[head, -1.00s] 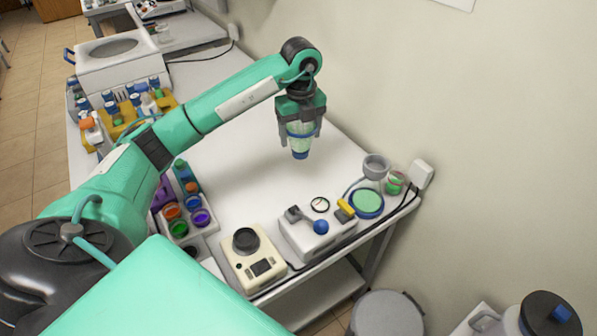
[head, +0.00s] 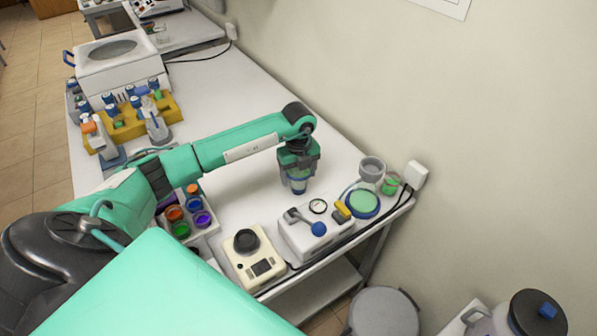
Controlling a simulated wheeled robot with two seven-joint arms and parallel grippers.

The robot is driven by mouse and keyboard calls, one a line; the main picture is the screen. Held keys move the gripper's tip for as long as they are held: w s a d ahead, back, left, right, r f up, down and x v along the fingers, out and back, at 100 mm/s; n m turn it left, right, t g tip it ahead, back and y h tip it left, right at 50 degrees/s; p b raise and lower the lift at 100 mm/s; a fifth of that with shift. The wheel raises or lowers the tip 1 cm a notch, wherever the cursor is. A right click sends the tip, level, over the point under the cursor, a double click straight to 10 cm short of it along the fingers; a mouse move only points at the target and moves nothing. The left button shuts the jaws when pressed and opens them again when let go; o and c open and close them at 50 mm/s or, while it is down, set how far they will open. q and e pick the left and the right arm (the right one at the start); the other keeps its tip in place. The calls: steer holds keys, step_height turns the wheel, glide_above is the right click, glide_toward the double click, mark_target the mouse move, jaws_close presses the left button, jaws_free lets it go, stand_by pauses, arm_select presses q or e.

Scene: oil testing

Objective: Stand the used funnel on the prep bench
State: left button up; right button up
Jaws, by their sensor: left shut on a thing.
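My left gripper (head: 298,180) points down over the bare part of the white prep bench (head: 250,110), toward its right end. My right gripper is not in view.
A grey-rimmed cup (head: 372,165), a green jar (head: 390,185) and a blue-ringed green dish (head: 363,203) stand at the right end. A white device with a blue knob (head: 318,229) and a cream device (head: 252,258) line the front. A yellow rack (head: 128,127) stands left.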

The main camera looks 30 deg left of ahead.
arm_select(q)
steer(key=shift+f, duration=0.1)
steer(key=o, duration=0.5)
steer(key=shift+f, duration=0.1)
steer(key=o, duration=0.5)
steer(key=shift+r, duration=0.35)
step_height(320, 180, up, 11)
steer(key=b, duration=0.3)
steer(key=shift+f, duration=0.2)
steer(key=shift+r, duration=0.6)
